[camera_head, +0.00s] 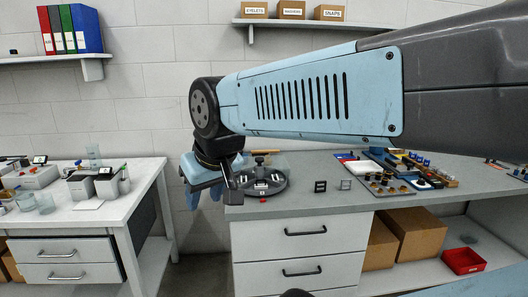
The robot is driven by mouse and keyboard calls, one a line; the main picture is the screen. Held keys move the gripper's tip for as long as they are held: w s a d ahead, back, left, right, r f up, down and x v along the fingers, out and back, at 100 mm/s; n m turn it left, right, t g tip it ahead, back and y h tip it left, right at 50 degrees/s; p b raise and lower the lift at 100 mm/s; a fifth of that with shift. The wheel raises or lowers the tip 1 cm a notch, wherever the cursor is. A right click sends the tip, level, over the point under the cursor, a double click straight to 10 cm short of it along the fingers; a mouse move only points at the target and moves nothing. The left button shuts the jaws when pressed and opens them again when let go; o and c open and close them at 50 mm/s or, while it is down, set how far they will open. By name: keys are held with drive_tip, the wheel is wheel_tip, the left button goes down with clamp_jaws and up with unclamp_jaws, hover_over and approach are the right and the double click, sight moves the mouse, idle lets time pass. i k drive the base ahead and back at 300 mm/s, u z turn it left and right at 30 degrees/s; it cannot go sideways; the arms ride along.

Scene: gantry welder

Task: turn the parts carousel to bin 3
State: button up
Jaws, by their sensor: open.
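The parts carousel (279,185) is a dark round tray with a central post and knob, near the left end of the grey bench. Small pale labels or parts show in its compartments, too small to read, so I cannot tell which bin is at the front. A small red marker (263,200) sits at its front, by the bench edge. My gripper (229,190) is open and points down at the carousel's left side. It hides part of the left rim; I cannot tell whether it touches.
Two small dark and grey frames (320,186) stand right of the carousel, with trays of small parts (388,183) farther right. A white table (110,195) with lab items stands left, across a floor gap. A shelf (300,23) with labelled boxes hangs above my arm.

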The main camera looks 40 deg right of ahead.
sight(259, 170)
drive_tip(key=z, duration=0.4)
drive_tip(key=i, duration=0.9)
drive_tip(key=z, duration=0.65)
drive_tip(key=k, duration=0.85)
drive_tip(key=z, duration=0.2)
drive_tip(key=i, duration=0.9)
drive_tip(key=u, duration=0.1)
